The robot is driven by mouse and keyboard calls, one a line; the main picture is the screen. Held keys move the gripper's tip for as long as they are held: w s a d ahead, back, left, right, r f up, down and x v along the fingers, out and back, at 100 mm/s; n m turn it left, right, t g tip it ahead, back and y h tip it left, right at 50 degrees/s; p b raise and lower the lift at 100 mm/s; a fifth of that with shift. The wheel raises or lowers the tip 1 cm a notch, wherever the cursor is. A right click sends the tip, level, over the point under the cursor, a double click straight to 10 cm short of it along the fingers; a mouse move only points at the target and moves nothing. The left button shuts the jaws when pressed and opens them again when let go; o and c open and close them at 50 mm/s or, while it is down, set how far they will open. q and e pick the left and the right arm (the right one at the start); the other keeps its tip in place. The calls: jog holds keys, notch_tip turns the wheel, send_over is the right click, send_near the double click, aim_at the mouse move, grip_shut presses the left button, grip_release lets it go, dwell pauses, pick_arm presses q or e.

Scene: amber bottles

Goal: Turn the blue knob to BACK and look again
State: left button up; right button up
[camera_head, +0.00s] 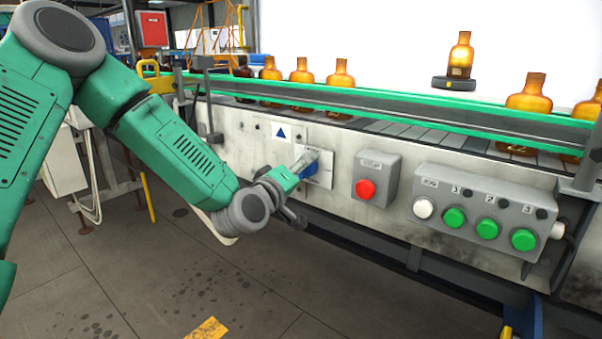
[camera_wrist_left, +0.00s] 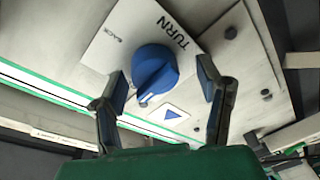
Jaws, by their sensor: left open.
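The blue knob (camera_wrist_left: 155,72) sits on a white plate (camera_wrist_left: 112,49) marked BACK and TURN. A white mark on the knob is at its lower side in the left wrist view, away from both words. In the head view the knob (camera_head: 309,171) is partly hidden by my gripper. My left gripper (camera_wrist_left: 161,68) is open, with one finger on each side of the knob; gaps show beside it, and contact cannot be told. It also shows in the head view (camera_head: 299,170). My right gripper is out of view.
A red stop button (camera_head: 366,189) and a box of white and green buttons (camera_head: 480,217) are to the right. Amber bottles (camera_head: 340,73) stand along the green-railed conveyor (camera_head: 400,108). One bottle (camera_head: 461,55) sits higher on a dark round base. Floor below is open.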

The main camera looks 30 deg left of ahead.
pick_arm(q)
jog(key=shift+d+r, duration=0.15)
jog(key=shift+d, duration=0.25)
jog(key=c, duration=1.1)
jog(key=shift+a, duration=0.2)
jog(key=shift+c, duration=0.2)
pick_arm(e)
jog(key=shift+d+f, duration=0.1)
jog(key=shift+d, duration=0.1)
